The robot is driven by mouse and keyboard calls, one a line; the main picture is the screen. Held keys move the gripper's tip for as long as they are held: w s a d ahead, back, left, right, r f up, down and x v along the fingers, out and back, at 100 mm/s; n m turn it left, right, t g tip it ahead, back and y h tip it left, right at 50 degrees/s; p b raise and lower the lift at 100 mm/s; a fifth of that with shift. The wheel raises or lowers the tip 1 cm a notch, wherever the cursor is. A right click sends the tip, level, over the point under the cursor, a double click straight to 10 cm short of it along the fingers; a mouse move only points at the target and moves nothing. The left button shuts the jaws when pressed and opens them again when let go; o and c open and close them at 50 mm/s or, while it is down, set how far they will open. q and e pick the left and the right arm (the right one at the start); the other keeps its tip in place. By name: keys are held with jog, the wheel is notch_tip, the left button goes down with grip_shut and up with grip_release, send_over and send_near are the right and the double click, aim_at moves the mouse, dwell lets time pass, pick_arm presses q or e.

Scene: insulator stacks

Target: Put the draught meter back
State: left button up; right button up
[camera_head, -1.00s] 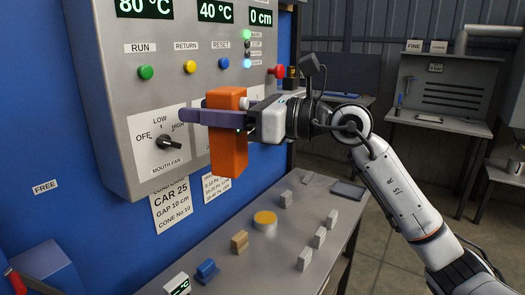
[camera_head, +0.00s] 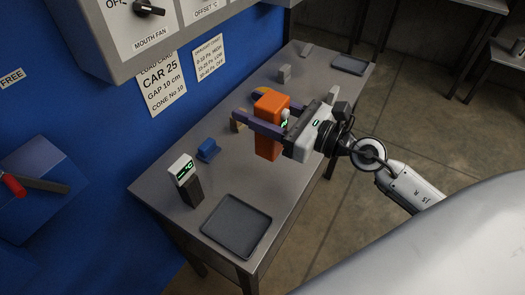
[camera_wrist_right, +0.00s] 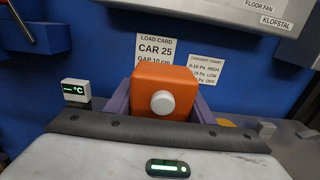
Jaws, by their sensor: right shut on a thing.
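The orange draught meter (camera_head: 268,143) is a tall box with a pale round knob on one face. My right gripper (camera_head: 262,122) is shut on it, with purple fingers on either side, and holds it over the metal table. I cannot tell whether its bottom touches the table. In the right wrist view the draught meter (camera_wrist_right: 164,84) sits between the purple fingers, its white knob facing the camera. My left gripper is not in view.
The metal table (camera_head: 165,178) holds a dark tray (camera_head: 237,226) at its front, a °C display on a dark block (camera_head: 188,182), a blue block (camera_head: 208,150) and a grey block (camera_head: 284,74). Another dark tray (camera_head: 349,64) lies at the far end. The control cabinet (camera_head: 185,30) overhangs the back.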

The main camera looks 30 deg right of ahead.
notch_tip(320, 180, down, 8)
jog(key=b, duration=0.4)
jog(key=o, duration=1.3)
jog(key=shift+c, duration=0.2)
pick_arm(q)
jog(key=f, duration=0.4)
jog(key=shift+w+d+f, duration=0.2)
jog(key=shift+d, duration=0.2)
